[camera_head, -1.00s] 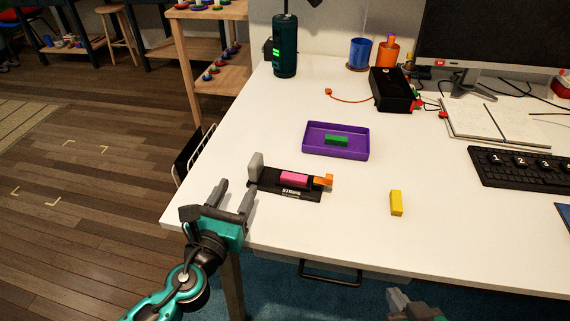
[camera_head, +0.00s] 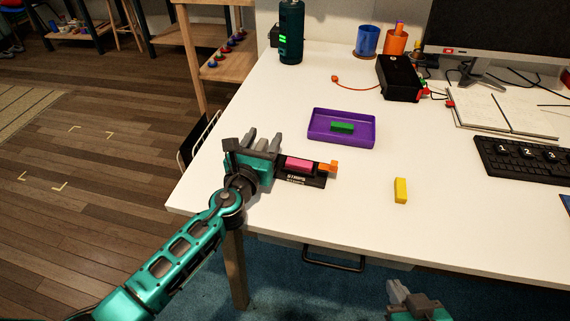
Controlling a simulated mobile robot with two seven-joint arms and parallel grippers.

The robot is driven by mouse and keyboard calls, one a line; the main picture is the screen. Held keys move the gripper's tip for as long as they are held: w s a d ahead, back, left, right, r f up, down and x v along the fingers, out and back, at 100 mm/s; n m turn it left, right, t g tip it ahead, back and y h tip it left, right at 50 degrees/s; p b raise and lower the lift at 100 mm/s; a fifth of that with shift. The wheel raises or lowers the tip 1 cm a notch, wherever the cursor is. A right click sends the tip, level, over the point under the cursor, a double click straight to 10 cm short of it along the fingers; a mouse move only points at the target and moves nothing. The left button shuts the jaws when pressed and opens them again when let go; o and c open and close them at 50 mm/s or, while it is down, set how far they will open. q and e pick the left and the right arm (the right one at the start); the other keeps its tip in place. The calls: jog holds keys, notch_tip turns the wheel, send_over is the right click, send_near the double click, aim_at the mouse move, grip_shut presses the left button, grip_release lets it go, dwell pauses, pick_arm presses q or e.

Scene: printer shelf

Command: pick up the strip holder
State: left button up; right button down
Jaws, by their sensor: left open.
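The strip holder (camera_head: 301,179) is a low black base with white lettering, lying near the left front of the white table. A pink block (camera_head: 300,165) sits on it and an orange piece (camera_head: 333,167) is at its right end. My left gripper (camera_head: 263,142) is at the holder's left end, fingers pointing away toward the back, open. Its body hides most of the holder's grey upright end; I cannot tell whether the fingers touch it. My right gripper (camera_head: 404,293) shows only partly at the bottom edge, off the table's front; its jaw opening is unclear.
A purple tray (camera_head: 313,138) with a green block (camera_head: 342,127) lies behind the holder. A yellow block (camera_head: 401,190) stands to the right. A black box (camera_head: 398,80), keyboard (camera_head: 525,158) and notebook (camera_head: 500,112) are farther off. The table's front middle is clear.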

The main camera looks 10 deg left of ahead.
pick_arm(q)
jog(key=shift+w, duration=0.15)
grip_shut()
dwell(0.4)
